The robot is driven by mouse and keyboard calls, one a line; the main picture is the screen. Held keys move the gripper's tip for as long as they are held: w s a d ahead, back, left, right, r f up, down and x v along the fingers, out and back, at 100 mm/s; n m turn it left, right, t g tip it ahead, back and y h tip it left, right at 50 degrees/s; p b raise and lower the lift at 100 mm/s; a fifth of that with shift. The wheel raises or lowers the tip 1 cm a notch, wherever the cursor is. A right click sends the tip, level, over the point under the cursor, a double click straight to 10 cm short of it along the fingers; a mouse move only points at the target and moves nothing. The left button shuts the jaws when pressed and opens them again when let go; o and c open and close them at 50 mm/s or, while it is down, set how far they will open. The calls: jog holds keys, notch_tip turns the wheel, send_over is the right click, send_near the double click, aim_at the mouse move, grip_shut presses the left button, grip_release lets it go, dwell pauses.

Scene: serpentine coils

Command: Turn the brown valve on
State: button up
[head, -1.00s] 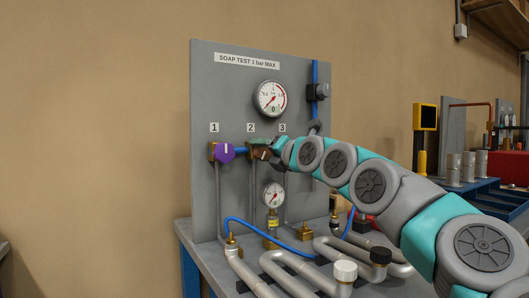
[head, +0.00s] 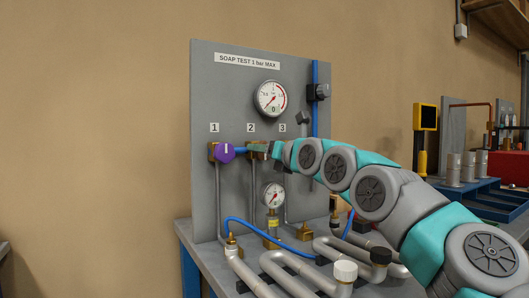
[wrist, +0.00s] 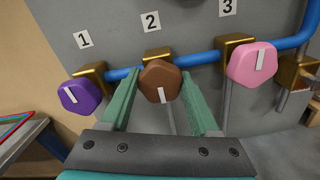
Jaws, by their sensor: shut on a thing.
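The brown valve (wrist: 159,76) is a hexagonal knob with a white mark, under label 2 on the grey panel. In the wrist view it sits between the two green fingers of my gripper (wrist: 158,90), which is shut on it. Its white mark runs nearly upright in that view, on the knob's lower half. In the head view my gripper (head: 266,149) is at the knob from the right and hides most of it.
A purple valve (wrist: 80,96) is close on the left under label 1. A pink valve (wrist: 252,63) is close on the right under label 3. A blue pipe (wrist: 203,58) runs behind them. Gauges (head: 270,98) and bent metal pipes (head: 290,272) are nearby.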

jog(key=shift+f, duration=0.15)
jog(key=o, duration=1.4)
jog(key=shift+b+v, duration=0.85)
jog(key=shift+v, duration=3.05)
